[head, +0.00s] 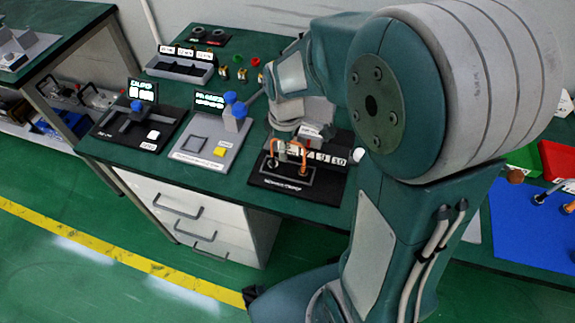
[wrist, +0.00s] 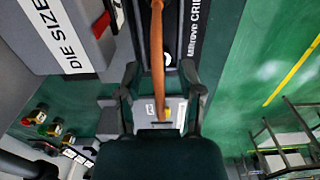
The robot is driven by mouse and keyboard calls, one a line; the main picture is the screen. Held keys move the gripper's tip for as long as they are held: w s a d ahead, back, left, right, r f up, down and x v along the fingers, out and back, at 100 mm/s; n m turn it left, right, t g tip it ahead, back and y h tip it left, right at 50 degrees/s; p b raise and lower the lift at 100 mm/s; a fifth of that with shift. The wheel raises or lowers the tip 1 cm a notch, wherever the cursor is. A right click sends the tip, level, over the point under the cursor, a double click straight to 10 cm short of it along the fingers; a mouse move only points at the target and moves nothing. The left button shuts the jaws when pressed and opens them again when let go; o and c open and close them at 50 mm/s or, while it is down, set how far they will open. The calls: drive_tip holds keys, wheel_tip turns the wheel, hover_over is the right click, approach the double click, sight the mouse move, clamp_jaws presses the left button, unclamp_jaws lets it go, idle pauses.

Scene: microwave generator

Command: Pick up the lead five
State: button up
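The black crimp station (head: 262,183) stands on the green bench, with a row of numbered white tags behind it. I cannot read which lead is number five. My gripper (wrist: 160,80) has its fingers apart, one on each side of this lead, with a visible gap. My wrist partly hides the station in the head view.
A grey fixture (head: 205,140) with a blue knob and a dark fixture (head: 135,125) stand to the left. A grey bin (head: 180,68) and coloured buttons are behind. Red and green trays and a blue mat (head: 530,235) lie at the right.

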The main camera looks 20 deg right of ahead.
clamp_jaws()
drive_tip(key=shift+r, duration=0.55)
wheel_tip(320, 180, up, 2)
drive_tip(key=shift+r, duration=0.25)
drive_tip(key=s+r, duration=0.9)
drive_tip(key=s, duration=0.5)
drive_tip(key=shift+d+r, duration=0.25)
drive_tip(key=shift+d, duration=0.2)
